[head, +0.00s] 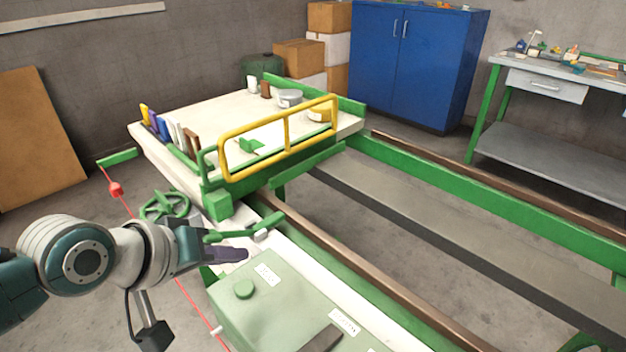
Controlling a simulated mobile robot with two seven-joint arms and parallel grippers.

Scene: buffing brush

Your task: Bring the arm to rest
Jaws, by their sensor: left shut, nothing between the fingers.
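My left arm comes in from the left edge of the head view. Its gripper (238,254) is shut and empty. It is in front of the green machine's near side, just above and left of the labelled green box (285,295). My right gripper is not in view. No buffing brush can be made out.
A white-topped carriage (215,118) with a yellow rail (285,135) stands on the green frame, carrying bottles and tins. A green handwheel (165,205) is close behind my arm. A blue cabinet (415,65) and grey workbench (545,140) stand behind.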

